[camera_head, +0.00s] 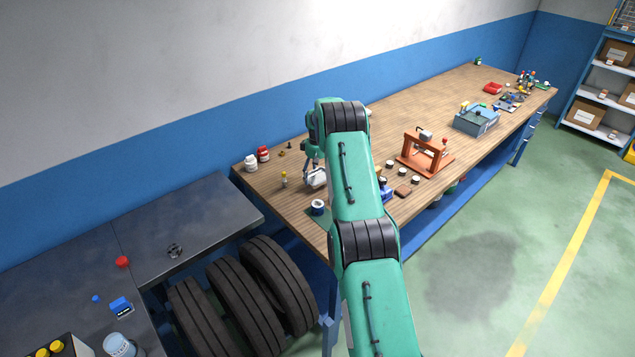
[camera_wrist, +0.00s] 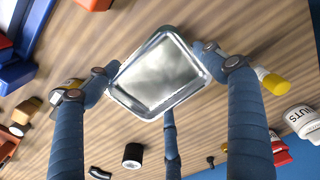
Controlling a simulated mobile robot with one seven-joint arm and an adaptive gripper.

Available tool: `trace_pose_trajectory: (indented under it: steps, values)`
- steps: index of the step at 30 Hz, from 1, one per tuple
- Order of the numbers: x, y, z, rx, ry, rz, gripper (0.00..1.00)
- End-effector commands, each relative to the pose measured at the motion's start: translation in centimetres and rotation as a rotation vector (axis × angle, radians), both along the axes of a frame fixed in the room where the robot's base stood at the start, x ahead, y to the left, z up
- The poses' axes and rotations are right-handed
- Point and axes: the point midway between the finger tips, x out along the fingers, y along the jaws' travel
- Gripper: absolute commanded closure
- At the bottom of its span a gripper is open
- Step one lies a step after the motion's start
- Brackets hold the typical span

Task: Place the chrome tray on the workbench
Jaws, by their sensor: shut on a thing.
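The chrome tray (camera_wrist: 158,76) is a small shiny rectangular dish with a raised rim, seen from above in the wrist view. My gripper (camera_wrist: 160,80) has its blue fingers shut on the tray's opposite sides, and a further finger reaches to its near edge. In the head view the tray (camera_head: 316,179) shows as a pale shape below my gripper (camera_head: 312,172), partly hidden by the arm. The workbench (camera_head: 281,198) has a striped wooden top, and the tray is over its near left part. I cannot tell whether the tray touches the wood.
A white jar (camera_head: 251,163) and a red jar (camera_head: 263,154) stand at the bench's left end. A dark blue cup (camera_head: 318,207) is near the front edge. An orange stand (camera_head: 425,155) and a grey toolbox (camera_head: 476,120) are farther right. Tires (camera_head: 243,292) stand beside the bench.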

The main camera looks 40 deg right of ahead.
Motion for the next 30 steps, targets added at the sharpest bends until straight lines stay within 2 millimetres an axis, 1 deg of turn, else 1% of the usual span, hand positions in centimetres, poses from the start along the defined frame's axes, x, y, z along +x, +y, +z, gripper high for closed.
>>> trace_pose_trajectory:
  steps: [10, 21, 30]
  values:
    - [0.0, 0.0, -0.1, 0.0, -0.001, 0.0, 0.54]
    - [0.0, 0.0, -3.4, 0.0, -0.001, 0.0, 0.54]
    - [0.1, 0.0, -3.7, -0.001, -0.001, 0.0, 0.54]
